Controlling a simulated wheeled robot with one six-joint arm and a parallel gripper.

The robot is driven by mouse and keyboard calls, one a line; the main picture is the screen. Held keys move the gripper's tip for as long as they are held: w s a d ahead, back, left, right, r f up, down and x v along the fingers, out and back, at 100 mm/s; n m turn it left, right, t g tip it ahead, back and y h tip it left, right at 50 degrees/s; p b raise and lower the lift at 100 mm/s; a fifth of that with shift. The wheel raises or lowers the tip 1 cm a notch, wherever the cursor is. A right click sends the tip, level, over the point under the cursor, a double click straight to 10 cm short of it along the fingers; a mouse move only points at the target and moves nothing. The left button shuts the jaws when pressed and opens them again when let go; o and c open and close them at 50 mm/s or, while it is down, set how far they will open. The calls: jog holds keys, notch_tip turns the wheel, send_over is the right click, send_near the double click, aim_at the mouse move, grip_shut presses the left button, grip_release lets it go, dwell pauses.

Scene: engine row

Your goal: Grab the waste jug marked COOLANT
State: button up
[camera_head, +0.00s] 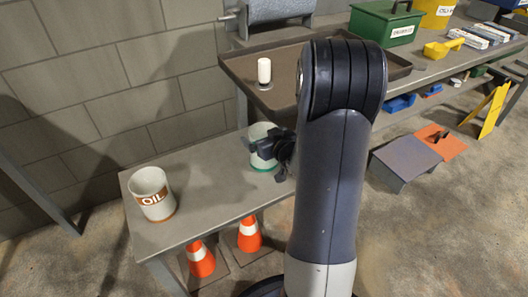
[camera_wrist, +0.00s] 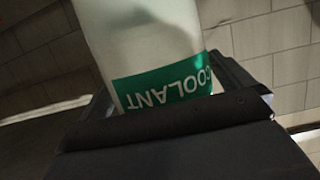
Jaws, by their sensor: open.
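The waste jug marked COOLANT (camera_wrist: 150,55) is white with a green label band and fills the upper middle of the wrist view, its lettering upside down there. In the head view the white jug with a green base band (camera_head: 262,150) stands on the grey bench, partly hidden by my gripper (camera_head: 268,152). In the wrist view my gripper (camera_wrist: 170,115) is open, with its dark fingers at either side of the jug. I cannot tell whether either finger touches it. A similar white jug with an orange OIL label (camera_head: 152,195) stands at the bench's left end.
The grey bench (camera_head: 205,220) has bare room between the two jugs. A dark tray (camera_head: 285,95) with a small white cylinder (camera_head: 264,71) sits above and behind. Orange cones (camera_head: 201,260) stand under the bench. A green box (camera_head: 385,24) is at the upper right.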

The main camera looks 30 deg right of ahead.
jog(key=shift+c, duration=0.3)
jog(key=c, duration=1.7)
